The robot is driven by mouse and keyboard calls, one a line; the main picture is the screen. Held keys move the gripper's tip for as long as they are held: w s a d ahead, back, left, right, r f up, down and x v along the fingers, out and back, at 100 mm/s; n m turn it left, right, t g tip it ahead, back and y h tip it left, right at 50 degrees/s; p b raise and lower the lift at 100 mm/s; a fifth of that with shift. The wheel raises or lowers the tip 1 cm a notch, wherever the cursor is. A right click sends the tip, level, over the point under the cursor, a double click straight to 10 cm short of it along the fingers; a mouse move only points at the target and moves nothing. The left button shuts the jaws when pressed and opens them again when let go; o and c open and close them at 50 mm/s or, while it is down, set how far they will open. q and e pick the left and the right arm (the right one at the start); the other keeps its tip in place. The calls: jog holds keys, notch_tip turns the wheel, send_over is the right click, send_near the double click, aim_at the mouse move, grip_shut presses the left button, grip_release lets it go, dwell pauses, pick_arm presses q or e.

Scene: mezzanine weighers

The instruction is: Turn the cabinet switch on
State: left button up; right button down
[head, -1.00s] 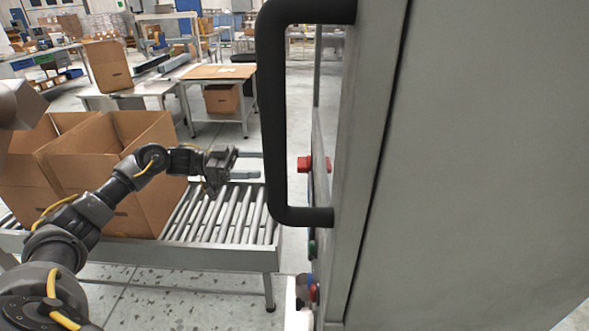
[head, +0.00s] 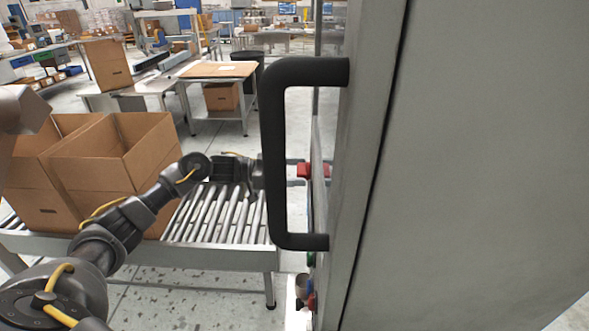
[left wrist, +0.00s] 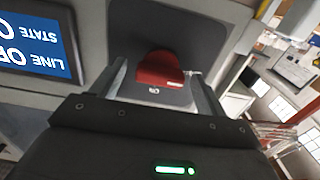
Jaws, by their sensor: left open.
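The cabinet (head: 450,170) fills the right of the head view, seen nearly edge-on. Its red switch knob (head: 304,170) sticks out of the front face to the left. In the left wrist view the red knob (left wrist: 158,70) sits on a dark grey plate, between the two fingers. My left gripper (head: 292,172) is open and points at the knob; the black handle hides part of it in the head view. Whether the fingers touch the knob cannot be told. My right gripper is not in view.
A black bar handle (head: 274,150) stands out from the cabinet, in front of my left gripper in the head view. A blue display (left wrist: 35,42) is beside the switch. A roller conveyor (head: 215,215) with open cardboard boxes (head: 110,165) lies to the left.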

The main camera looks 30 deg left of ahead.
pick_arm(q)
jog(key=c, duration=1)
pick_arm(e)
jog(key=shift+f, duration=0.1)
